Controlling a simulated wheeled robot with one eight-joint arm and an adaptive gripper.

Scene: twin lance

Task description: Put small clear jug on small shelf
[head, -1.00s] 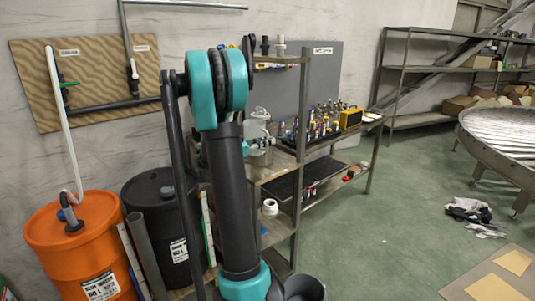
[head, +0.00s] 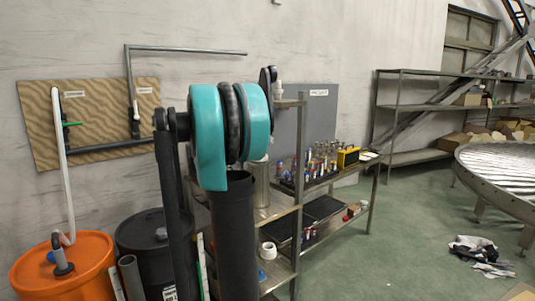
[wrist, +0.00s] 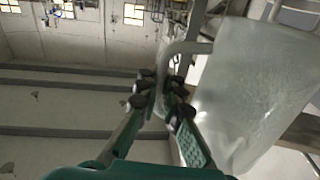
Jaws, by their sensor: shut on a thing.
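The clear jug (wrist: 250,90) fills the right side of the wrist view, a frosted, see-through body with a curved handle. My gripper (wrist: 162,92) is shut on the jug's handle, with its dark fingertips on either side. In the head view my arm hides the gripper and the jug. A metal shelf unit (head: 285,218), apparently the small shelf, stands behind and right of my arm. Part of it is hidden by the arm.
A metal cylinder (head: 258,184) and a white roll (head: 267,250) are on the shelf unit. Orange (head: 65,272) and black (head: 145,240) drums stand left.

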